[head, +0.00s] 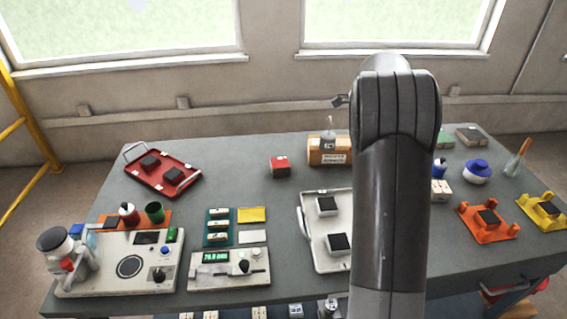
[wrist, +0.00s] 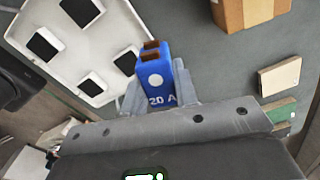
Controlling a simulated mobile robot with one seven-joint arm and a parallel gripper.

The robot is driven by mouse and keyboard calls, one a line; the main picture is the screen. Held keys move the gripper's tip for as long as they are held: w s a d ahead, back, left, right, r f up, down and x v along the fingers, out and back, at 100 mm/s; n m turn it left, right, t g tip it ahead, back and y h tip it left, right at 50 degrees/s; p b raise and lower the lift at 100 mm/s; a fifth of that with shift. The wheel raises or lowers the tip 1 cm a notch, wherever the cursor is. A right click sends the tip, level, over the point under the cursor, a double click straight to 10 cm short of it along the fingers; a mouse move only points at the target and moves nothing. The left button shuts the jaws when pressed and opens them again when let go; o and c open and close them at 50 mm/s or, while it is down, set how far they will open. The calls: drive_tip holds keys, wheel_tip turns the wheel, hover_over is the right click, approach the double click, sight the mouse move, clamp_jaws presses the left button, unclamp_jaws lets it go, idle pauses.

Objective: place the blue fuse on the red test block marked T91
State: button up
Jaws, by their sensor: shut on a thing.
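The fuse is over the grey table, just right of the white tray. In the head view my arm hides the gripper. A red block (head: 280,166) with a pale patch on top stands on the table left of the wooden box. Its marking is too small to read, so I cannot confirm T91.
The white tray (head: 315,264) with black pads lies left of my arm. A wooden box (head: 318,155) stands behind it; it also shows in the wrist view (wrist: 232,17). A red tray (head: 150,178) is at back left. Instruments fill the front left. Orange (head: 478,236) and yellow holders stand right.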

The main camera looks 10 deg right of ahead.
drive_tip(key=w+a+n, duration=0.3)
drive_tip(key=w+a, duration=0.2)
drive_tip(key=a, duration=0.7)
hover_over(282, 162)
drive_tip(key=f, duration=0.5)
drive_tip(key=shift+s+d+f, duration=0.15)
drive_tip(key=shift+d+f, duration=0.1)
drive_tip(key=shift+a+f, duration=0.3)
drive_tip(key=shift+f, duration=1.9)
drive_tip(key=shift+f, duration=0.15)
drive_tip(key=o, duration=1)
